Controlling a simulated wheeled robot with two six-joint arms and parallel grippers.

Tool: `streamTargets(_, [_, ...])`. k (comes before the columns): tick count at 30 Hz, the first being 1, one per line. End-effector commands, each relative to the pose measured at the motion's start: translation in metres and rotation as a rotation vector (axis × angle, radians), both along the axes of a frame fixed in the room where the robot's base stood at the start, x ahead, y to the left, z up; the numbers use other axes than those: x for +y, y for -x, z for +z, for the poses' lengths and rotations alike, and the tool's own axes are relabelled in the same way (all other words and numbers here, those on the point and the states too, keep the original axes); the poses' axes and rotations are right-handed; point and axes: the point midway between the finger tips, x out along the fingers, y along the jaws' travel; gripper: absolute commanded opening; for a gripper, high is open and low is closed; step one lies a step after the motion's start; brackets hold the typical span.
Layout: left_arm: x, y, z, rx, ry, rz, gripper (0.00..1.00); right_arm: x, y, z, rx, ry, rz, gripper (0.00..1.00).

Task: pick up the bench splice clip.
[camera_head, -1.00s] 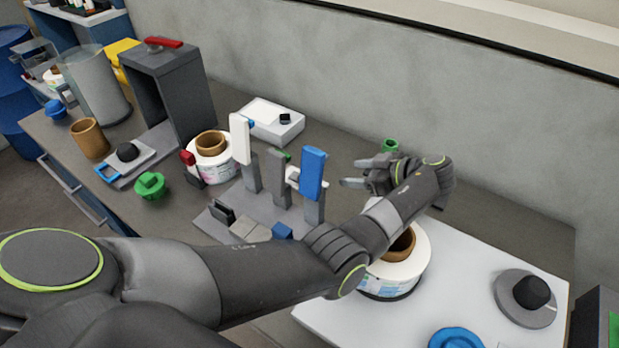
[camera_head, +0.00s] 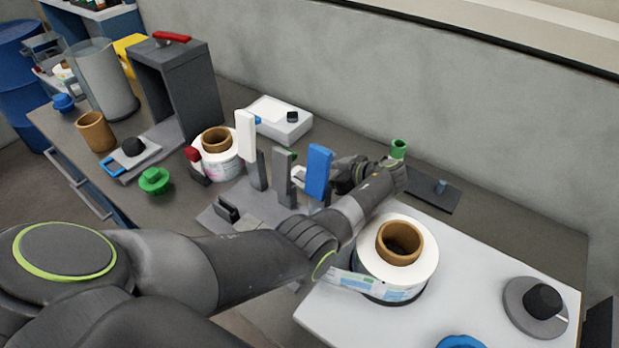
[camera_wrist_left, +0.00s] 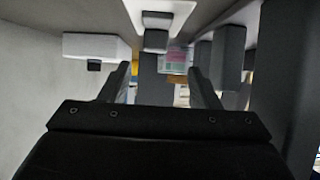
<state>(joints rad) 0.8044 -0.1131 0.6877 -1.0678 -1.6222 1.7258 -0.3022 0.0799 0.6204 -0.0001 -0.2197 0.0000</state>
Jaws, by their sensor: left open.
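No part is marked as the bench splice clip. A small white piece (camera_head: 299,177) between the grey posts may be it, but I cannot tell. My left gripper (camera_head: 340,176) is behind the blue-topped post (camera_head: 318,172), pointing left at the posts and partly hidden by it. In the left wrist view the gripper (camera_wrist_left: 158,85) is open, its dark fingers apart, with a grey block (camera_wrist_left: 155,62) visible beyond and between them. I see nothing held. My right gripper is out of view.
A label reel (camera_head: 425,260) stands on the white board (camera_head: 340,318) below my forearm. A green cylinder (camera_head: 398,148) and dark plate (camera_head: 425,190) are by the wall.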

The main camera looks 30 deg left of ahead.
Motion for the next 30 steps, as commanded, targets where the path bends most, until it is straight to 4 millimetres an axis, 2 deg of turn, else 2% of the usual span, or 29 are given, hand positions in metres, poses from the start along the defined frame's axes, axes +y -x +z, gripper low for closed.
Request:
streamTargets(5, [0.01,-0.004,-0.009,0.001,-0.001,0.002,0.56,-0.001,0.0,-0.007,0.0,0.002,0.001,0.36])
streamTargets(9, [0.027,-0.012,-0.022,0.001,-0.003,0.002,0.56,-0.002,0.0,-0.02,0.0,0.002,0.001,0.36])
streamTargets(13, [0.041,-0.013,-0.027,0.001,0.0,0.002,0.56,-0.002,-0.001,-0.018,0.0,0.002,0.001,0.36])
streamTargets(20, [0.043,-0.013,-0.028,0.001,0.001,0.001,0.56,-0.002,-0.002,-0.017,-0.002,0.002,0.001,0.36])
streamTargets(30, [0.043,-0.013,-0.028,0.001,0.001,0.001,0.13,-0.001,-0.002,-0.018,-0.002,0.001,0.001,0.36])
